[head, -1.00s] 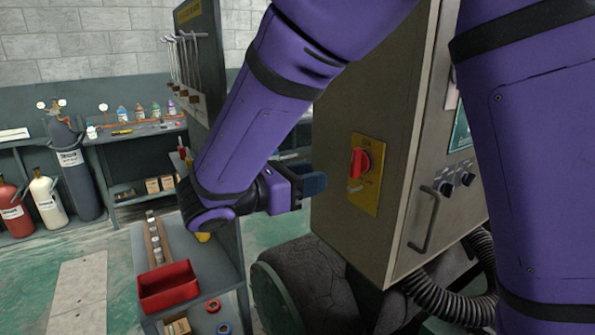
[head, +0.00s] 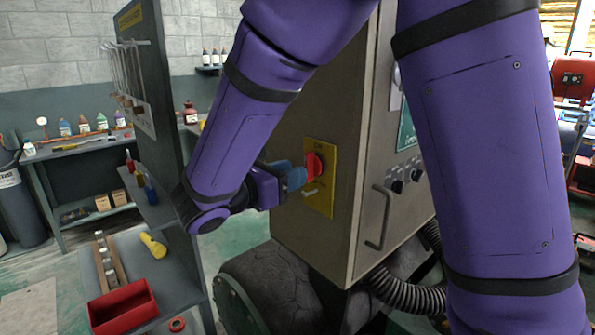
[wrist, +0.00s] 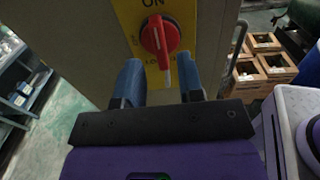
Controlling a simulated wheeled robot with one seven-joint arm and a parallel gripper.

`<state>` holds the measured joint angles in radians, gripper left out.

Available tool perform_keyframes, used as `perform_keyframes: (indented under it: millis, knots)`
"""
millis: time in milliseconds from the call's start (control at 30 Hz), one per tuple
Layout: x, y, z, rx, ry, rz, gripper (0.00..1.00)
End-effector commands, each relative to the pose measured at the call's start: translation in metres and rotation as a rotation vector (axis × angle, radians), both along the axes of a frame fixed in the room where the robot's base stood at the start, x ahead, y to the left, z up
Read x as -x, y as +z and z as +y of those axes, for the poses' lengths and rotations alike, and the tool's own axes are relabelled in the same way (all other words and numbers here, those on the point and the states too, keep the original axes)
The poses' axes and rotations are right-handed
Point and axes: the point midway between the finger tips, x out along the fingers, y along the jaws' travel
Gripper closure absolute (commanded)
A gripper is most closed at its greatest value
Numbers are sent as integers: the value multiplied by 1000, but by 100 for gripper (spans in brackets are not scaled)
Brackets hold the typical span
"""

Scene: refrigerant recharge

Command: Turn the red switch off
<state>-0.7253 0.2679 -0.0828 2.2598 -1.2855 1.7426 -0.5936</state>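The red switch (head: 314,165) is a rotary knob on a yellow plate (head: 321,204) on the side of a grey-beige cabinet (head: 340,120). In the wrist view the red knob (wrist: 158,37) sits below the word "ON", with its long handle pointing down and slightly right. My gripper (head: 294,176) is close in front of the plate. In the wrist view its two blue fingers (wrist: 161,80) are apart, one to each side of the handle's lower end. No contact with the knob can be made out. The head view partly hides the space between fingers and knob.
The cabinet's front has a handle (head: 378,217) and dark knobs. A ribbed hose (head: 400,296) runs below it. A bench with a red tray (head: 122,308) and a tool panel (head: 150,80) stand left. Wooden crates (wrist: 262,68) show at right in the wrist view.

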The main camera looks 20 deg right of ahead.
Motion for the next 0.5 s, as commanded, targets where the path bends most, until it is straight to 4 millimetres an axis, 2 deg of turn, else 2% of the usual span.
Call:
perform_keyframes:
  millis: [200,367,500]
  knots:
    - [-7,0,-22,1,-2,1,65]
    - [-6,0,-20,0,0,0,100]
    - [-6,0,-19,1,0,4,100]
